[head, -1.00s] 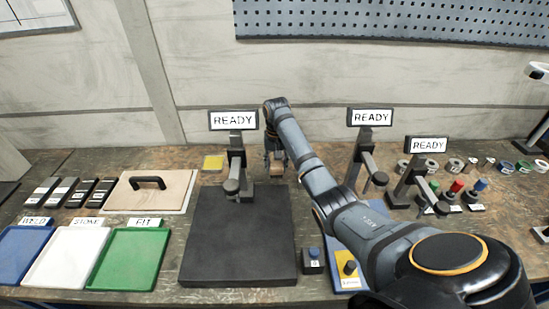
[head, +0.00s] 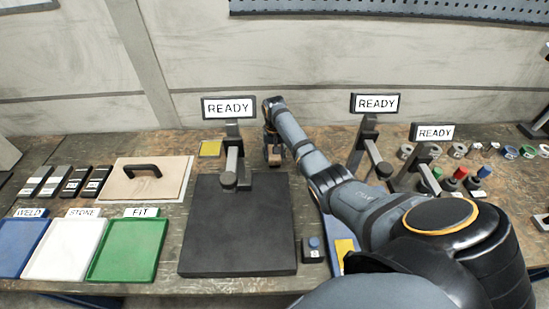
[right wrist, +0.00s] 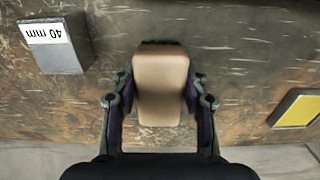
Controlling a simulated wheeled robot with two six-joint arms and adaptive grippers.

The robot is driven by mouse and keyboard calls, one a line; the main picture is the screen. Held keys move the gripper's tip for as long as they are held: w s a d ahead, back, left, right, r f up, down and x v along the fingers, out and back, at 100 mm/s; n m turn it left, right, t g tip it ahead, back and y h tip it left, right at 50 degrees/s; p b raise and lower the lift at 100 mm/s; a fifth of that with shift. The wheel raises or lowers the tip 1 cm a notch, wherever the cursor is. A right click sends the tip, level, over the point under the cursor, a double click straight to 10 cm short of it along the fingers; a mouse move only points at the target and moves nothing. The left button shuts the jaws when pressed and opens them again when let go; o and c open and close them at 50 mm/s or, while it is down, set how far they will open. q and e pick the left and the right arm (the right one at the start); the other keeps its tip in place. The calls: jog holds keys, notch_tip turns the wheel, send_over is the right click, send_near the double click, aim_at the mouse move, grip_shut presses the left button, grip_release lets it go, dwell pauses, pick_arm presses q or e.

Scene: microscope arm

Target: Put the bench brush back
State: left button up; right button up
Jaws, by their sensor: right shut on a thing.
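The bench brush (right wrist: 160,85), seen as a tan rounded block, is between the two fingers of my right gripper (right wrist: 160,105) in the right wrist view. The fingers are shut on its sides. In the head view my right gripper (head: 273,150) is at the back of the bench, just right of the left READY stand. The brush is small and partly hidden by the gripper there. I cannot tell whether it touches the bench top. The brush's underside is hidden. My left gripper is not in view.
A grey block marked 40 mm (right wrist: 60,45) and a yellow pad (right wrist: 298,110) lie either side of the brush. A READY stand (head: 230,150) stands close left, with a black mat (head: 240,225) in front. Two more READY stands (head: 376,104) are to the right.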

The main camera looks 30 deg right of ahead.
jog(key=shift+f, duration=0.55)
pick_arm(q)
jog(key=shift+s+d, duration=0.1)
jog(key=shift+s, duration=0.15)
pick_arm(e)
jog(key=shift+f, duration=0.25)
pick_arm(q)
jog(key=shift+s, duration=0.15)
pick_arm(e)
jog(key=o, duration=1.1)
notch_tip(320, 180, up, 12)
jog(key=shift+r+b, duration=0.1)
jog(key=shift+b, duration=0.6)
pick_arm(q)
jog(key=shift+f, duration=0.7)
